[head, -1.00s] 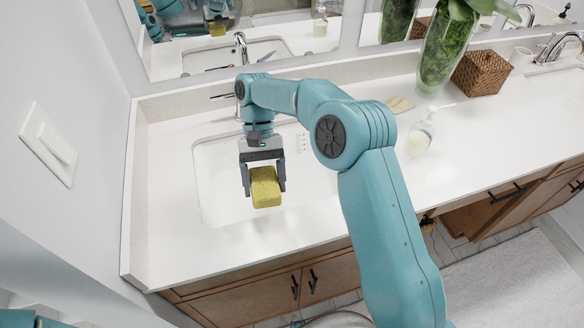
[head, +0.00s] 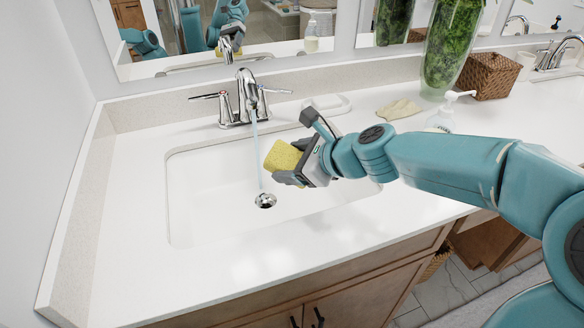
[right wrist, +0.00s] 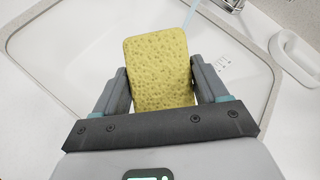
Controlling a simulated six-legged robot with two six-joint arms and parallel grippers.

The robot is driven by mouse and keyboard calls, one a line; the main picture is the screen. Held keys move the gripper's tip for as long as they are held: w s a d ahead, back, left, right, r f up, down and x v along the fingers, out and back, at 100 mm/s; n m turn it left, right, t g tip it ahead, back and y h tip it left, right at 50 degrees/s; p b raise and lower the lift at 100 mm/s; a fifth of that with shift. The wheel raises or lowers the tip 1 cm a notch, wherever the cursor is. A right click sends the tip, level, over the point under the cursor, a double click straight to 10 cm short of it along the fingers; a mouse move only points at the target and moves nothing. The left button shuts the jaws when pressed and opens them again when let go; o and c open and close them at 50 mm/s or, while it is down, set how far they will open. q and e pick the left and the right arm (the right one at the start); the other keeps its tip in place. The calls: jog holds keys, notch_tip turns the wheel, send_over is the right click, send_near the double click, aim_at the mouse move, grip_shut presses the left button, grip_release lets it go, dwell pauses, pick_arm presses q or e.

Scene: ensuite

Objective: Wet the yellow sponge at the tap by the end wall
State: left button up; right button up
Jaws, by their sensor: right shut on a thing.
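My right gripper (head: 293,173) is shut on the yellow sponge (head: 282,156) and holds it over the basin, just right of the water stream. In the right wrist view the sponge (right wrist: 160,68) sits between the two fingers, and the stream (right wrist: 190,12) shows by its far right corner; whether they touch is unclear. The chrome tap (head: 246,100) by the end wall is running. Its thin stream (head: 257,150) falls toward the drain (head: 265,200) in the white sink (head: 205,205). My left gripper is not in view.
A white dish (head: 327,106) lies right of the tap, beside a beige cloth (head: 399,110). A soap bottle (head: 441,115), a glass vase (head: 449,50) and a wicker box (head: 487,76) stand farther right. The end wall (head: 40,120) bounds the left. The front counter is clear.

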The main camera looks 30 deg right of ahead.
jog(key=shift+w+d+f, duration=0.1)
jog(key=shift+w+f, duration=0.05)
jog(key=shift+w, duration=0.65)
jog(key=w+d+f+p, duration=0.2)
jog(key=w, duration=0.9)
jog(key=shift+w+f, duration=0.15)
jog(key=shift+w, duration=0.25)
jog(key=shift+s, duration=0.1)
jog(key=s+a+b, duration=0.1)
jog(key=s+b, duration=0.2)
jog(key=s, duration=0.4)
jog(key=shift+s+a, duration=0.2)
jog(key=shift+s, duration=0.15)
dwell(0.8)
